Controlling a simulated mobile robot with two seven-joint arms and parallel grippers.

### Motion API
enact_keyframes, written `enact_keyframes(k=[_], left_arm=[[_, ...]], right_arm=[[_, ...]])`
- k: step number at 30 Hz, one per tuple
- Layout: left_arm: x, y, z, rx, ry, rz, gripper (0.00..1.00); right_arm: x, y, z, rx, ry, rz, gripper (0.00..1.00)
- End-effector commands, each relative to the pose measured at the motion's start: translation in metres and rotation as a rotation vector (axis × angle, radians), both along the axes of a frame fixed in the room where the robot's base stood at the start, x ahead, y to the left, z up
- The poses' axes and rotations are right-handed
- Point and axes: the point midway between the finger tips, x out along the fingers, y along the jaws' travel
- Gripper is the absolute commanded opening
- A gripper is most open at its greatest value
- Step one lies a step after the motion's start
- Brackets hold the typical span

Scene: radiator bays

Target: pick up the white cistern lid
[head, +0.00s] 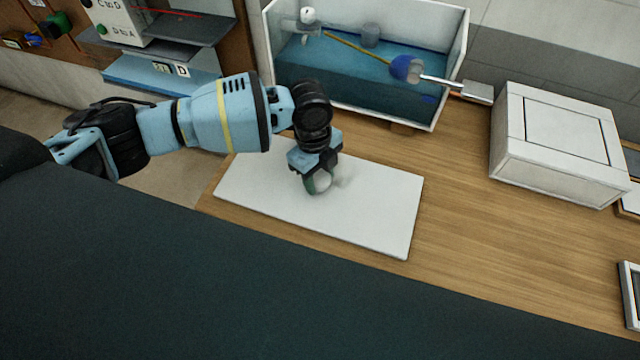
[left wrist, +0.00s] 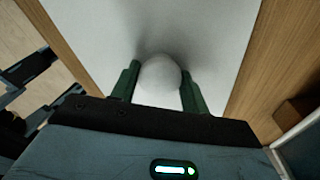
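The white cistern lid (head: 375,205) is a flat slab lying on the wooden bench, with a round white knob near its middle. My left gripper (head: 322,183) points down over the lid, at the knob. In the left wrist view, the two green fingers of the left gripper (left wrist: 160,82) stand on either side of the knob (left wrist: 160,80), which fills the space between them. The fingers appear shut on it. The lid (left wrist: 205,25) spreads out beneath. My right gripper is in neither view.
An open white cistern (head: 449,75) with blue water, a float and a rod stands behind the lid. A white box (head: 555,140) stands at the right. A panel with labels (head: 115,20) is at the upper left. Bare wood (head: 470,220) lies right of the lid.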

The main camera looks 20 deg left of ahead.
Motion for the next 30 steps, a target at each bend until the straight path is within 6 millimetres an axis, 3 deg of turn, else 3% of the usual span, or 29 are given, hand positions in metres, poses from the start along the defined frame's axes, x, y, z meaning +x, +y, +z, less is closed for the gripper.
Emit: enact_keyframes(k=[1, 8, 17, 23, 30], left_arm=[[0.0, 0.0, 0.0, 0.0, 0.0, 0.0, 0.34], [0.0, 0.0, 0.001, -0.001, 0.0, 0.0, 0.04], [0.001, 0.0, 0.006, -0.001, -0.002, 0.0, 0.04], [0.001, -0.001, 0.035, -0.003, -0.006, 0.0, 0.04], [-0.043, 0.023, 0.042, 0.0, -0.002, 0.0, 0.04]], right_arm=[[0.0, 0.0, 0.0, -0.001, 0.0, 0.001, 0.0], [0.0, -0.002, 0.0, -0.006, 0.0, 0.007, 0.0], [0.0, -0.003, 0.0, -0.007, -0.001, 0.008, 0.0], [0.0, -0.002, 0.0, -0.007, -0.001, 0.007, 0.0], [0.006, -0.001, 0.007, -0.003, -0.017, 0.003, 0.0]])
